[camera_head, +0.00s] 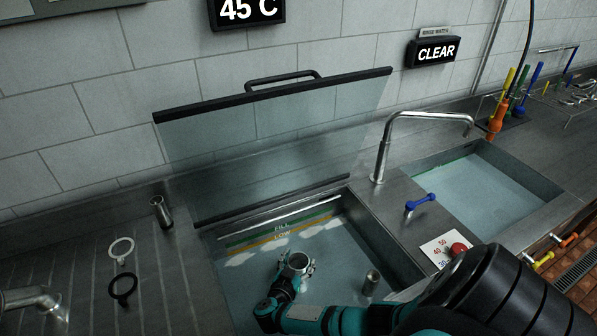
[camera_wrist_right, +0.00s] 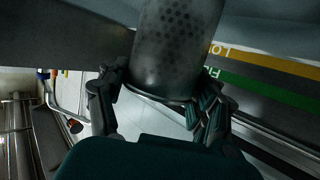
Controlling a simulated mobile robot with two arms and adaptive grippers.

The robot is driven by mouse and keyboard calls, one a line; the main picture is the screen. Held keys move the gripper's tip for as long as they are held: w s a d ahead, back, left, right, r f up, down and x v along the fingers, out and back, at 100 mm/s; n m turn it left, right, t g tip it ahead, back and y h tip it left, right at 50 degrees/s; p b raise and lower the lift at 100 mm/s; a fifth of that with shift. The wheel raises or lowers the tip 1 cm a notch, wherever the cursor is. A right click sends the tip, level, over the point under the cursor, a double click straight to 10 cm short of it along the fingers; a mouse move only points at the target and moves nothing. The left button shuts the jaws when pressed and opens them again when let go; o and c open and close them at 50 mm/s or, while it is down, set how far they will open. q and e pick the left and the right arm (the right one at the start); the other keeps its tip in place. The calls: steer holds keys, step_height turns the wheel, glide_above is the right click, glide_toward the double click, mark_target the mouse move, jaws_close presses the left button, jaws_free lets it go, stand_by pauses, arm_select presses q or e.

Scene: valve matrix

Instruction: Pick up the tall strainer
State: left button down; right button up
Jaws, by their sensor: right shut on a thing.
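The tall strainer (camera_head: 298,262) is a grey metal cylinder with an open round top, in the left basin. In the right wrist view the strainer (camera_wrist_right: 176,45) shows rows of small holes in its wall. My right gripper (camera_head: 293,270) is shut on it, with a finger on each side of the cylinder. The gripper also shows in the wrist view (camera_wrist_right: 160,105). The strainer's lower part is hidden in the head view. My left gripper is not in view.
A smaller metal cylinder (camera_head: 371,281) stands in the same basin to the right. The basin's glass lid (camera_head: 275,140) is raised behind. Another cylinder (camera_head: 161,212), a white ring (camera_head: 121,248) and a black ring (camera_head: 123,287) sit on the left drainboard. A tap (camera_head: 384,150) stands right.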

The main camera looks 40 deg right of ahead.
steer(key=c, duration=0.4)
steer(key=shift+c, duration=0.5)
steer(key=shift+r, duration=0.15)
